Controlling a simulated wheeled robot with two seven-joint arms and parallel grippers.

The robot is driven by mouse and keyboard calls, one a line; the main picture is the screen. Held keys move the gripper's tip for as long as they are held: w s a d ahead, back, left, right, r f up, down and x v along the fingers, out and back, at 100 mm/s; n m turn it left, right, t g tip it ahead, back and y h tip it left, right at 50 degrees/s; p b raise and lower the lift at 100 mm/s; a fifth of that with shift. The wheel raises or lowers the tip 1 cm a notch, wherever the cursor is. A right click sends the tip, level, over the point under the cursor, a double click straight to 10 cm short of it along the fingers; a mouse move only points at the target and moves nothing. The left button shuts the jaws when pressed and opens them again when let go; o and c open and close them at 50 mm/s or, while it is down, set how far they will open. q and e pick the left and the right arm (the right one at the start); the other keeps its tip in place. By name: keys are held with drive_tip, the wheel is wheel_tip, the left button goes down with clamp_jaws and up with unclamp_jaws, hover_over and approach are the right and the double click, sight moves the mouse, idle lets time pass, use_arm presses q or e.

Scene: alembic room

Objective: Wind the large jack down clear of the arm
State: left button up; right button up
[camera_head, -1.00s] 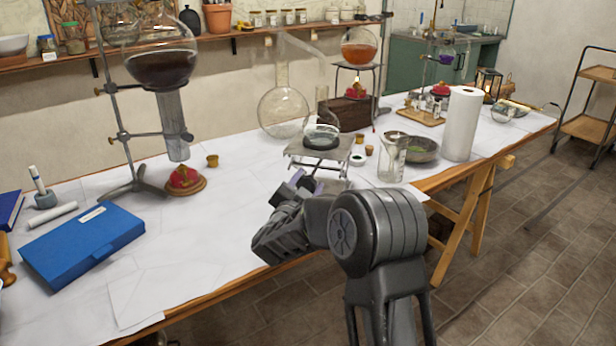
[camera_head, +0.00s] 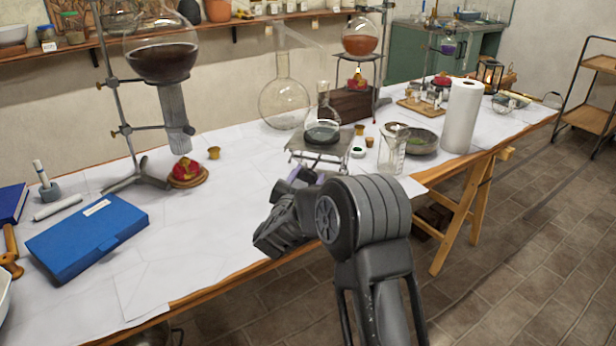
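The large jack (camera_head: 303,158) stands on the table with its grey plate raised and level. A small round glass flask (camera_head: 323,128) with dark liquid sits on the plate, its neck upright. A pale glass arm (camera_head: 303,42) slopes down right from the big clear retort (camera_head: 284,105) behind; whether its end meets the flask's neck is unclear. My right gripper (camera_head: 304,180) is at the jack's near side, low in front of the plate. Purple shows by its fingers, and the wrist hides much of it, so I cannot tell its grip. My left gripper is out of view.
A wooden box (camera_head: 347,104), corks (camera_head: 369,142), a glass beaker (camera_head: 392,150), a bowl (camera_head: 424,141) and a paper roll (camera_head: 461,118) stand near the jack. A large dark flask on a stand (camera_head: 160,62) is left. White table space lies between the blue box (camera_head: 88,238) and the jack.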

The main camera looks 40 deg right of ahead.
drive_tip(key=o, duration=0.4)
drive_tip(key=shift+o, duration=0.2)
drive_tip(key=v, duration=0.8)
idle(0.3)
